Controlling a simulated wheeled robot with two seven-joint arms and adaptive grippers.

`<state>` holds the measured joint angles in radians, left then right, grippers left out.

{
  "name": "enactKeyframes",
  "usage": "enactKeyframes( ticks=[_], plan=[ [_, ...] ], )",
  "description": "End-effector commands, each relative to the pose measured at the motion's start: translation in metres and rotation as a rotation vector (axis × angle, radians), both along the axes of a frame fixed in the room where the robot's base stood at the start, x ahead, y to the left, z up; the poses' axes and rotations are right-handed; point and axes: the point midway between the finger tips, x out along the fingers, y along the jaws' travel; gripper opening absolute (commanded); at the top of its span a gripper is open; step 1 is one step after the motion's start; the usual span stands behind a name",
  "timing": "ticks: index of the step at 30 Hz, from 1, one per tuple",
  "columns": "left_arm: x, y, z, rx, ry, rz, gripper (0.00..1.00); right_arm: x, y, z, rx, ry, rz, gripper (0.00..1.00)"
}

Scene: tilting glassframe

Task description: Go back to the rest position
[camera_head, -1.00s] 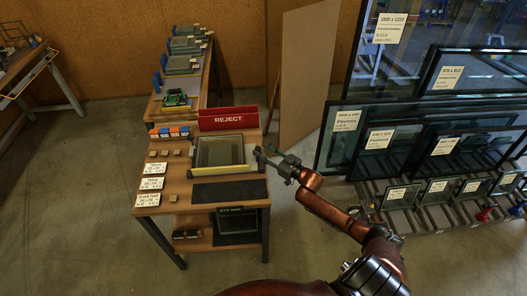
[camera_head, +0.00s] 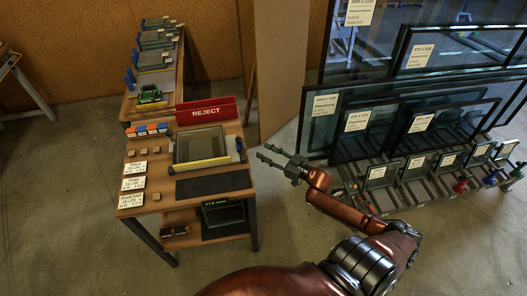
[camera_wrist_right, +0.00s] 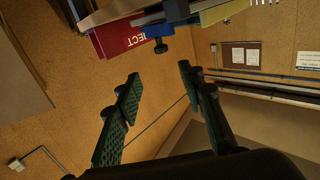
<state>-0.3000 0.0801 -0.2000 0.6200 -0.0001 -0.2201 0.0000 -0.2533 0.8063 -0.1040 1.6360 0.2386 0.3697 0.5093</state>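My right gripper (camera_head: 272,155) is open and empty, to the right of the small table with the red REJECT sign (camera_head: 206,111). Floor shows between it and the table edge. In the right wrist view its two fingers (camera_wrist_right: 158,98) are spread apart with nothing between them. A framed glass pane (camera_head: 200,147) with a yellow front strip lies on the table, apart from the gripper. My left gripper is not in view.
The table (camera_head: 160,204) also bears a dark mat (camera_head: 213,184), white label cards (camera_head: 133,184) and small coloured blocks (camera_head: 148,129). Glass panes stand in a rack (camera_head: 420,187) at the right. A brown board (camera_head: 280,65) leans behind. The floor in front is clear.

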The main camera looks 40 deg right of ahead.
Motion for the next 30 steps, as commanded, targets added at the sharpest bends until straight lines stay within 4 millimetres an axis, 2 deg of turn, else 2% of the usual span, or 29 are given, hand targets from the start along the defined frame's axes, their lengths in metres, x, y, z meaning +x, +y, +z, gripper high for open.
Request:
enactKeyframes(
  ticks=[12,14,16,17,20,23,27,29,30],
  plan=[
    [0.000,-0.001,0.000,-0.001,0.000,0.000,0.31,0.000,0.000,0.000,0.000,0.000,0.000,0.36],
    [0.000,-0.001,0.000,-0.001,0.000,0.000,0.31,0.000,-0.001,-0.005,-0.001,0.007,-0.006,0.36],
    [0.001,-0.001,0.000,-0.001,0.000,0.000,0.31,-0.003,-0.006,-0.019,-0.007,0.027,-0.024,0.36],
    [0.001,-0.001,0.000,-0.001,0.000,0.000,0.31,-0.005,-0.010,-0.029,-0.011,0.043,-0.037,0.36],
    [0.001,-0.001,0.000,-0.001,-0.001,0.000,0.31,-0.018,-0.024,-0.079,-0.031,0.120,-0.096,0.36],
    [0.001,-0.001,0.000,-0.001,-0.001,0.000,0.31,-0.041,-0.038,-0.146,-0.059,0.230,-0.165,0.36],
    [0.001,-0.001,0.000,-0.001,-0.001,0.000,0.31,-0.084,-0.047,-0.239,-0.100,0.395,-0.241,0.36],
    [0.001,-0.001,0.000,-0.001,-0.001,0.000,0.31,-0.106,-0.046,-0.277,-0.117,0.469,-0.264,0.36],
    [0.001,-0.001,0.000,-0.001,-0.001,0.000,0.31,-0.122,-0.044,-0.302,-0.127,0.519,-0.278,0.36]
  ],
)
